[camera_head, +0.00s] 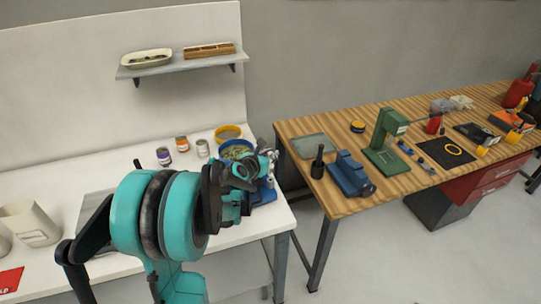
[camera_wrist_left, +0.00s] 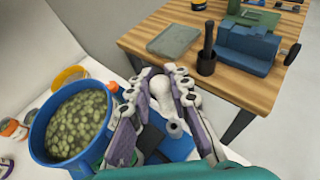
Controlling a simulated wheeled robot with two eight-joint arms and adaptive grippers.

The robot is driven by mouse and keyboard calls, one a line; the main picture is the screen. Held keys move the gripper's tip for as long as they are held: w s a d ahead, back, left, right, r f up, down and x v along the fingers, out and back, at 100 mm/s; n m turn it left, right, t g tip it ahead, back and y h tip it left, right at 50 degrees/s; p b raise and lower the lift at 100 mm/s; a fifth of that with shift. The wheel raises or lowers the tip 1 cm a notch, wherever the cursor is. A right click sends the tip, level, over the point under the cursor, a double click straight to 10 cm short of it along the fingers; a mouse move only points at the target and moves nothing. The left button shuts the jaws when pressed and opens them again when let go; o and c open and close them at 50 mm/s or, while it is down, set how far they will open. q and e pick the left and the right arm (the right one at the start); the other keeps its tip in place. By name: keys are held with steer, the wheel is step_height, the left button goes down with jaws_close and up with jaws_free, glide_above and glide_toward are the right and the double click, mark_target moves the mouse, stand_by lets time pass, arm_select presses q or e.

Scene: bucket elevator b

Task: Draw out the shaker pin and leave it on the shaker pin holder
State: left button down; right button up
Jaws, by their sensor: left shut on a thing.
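My left gripper (camera_head: 266,163) is over the right end of the white table, beside the blue bucket (camera_head: 236,149). In the left wrist view its fingers (camera_wrist_left: 163,95) close around a pale grey rounded part (camera_wrist_left: 160,88), which looks like the shaker pin. The fingers hide much of it. A blue base (camera_wrist_left: 178,148) shows just below the fingers; I cannot tell whether the pale part still touches it. It also shows in the head view (camera_head: 264,195). I cannot make out the shaker pin holder for certain. My right gripper is not in view.
The blue bucket holds green pellets, with a yellow-rimmed bowl (camera_head: 228,132) behind it and small jars (camera_head: 182,143) to the left. Across a gap stands a wooden bench (camera_head: 345,203) with a black cup holding a rod (camera_head: 318,163), a blue vise-like block (camera_head: 350,174) and a green press (camera_head: 386,140).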

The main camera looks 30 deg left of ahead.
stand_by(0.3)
arm_select(q)
steer(key=shift+r+p, duration=1.45)
steer(key=shift+r, duration=0.65)
